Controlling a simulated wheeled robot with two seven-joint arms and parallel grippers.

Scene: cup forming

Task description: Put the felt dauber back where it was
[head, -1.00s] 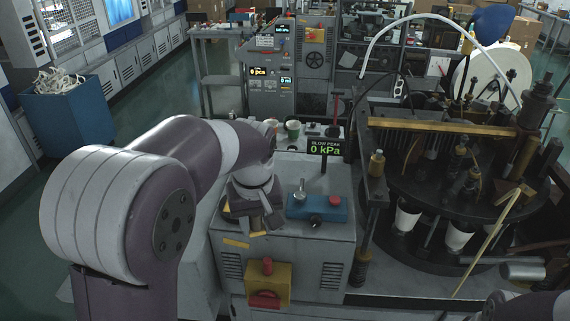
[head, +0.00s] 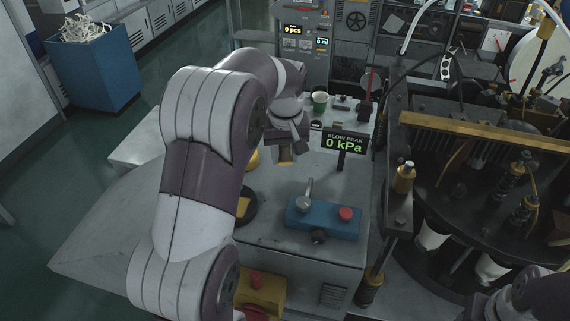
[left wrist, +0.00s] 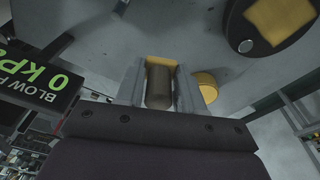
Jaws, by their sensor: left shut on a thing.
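My left gripper (head: 287,145) is shut on the felt dauber, above the grey machine top and left of the pressure display. In the left wrist view the dauber's brown handle (left wrist: 158,88) sits between the two fingers of the left gripper (left wrist: 158,92), with yellow felt (left wrist: 160,62) at its far end. A dark round dish (head: 247,217) with a yellow pad lies on the machine top, partly behind my arm. The dish also shows at the wrist view's upper right (left wrist: 245,46). My right gripper is not visible.
A blue control box (head: 325,220) with a lever and red knob stands in front of the display (head: 345,143). A round yellow thing (left wrist: 207,87) is close beside the gripper. The rotary machine (head: 500,150) fills the right.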

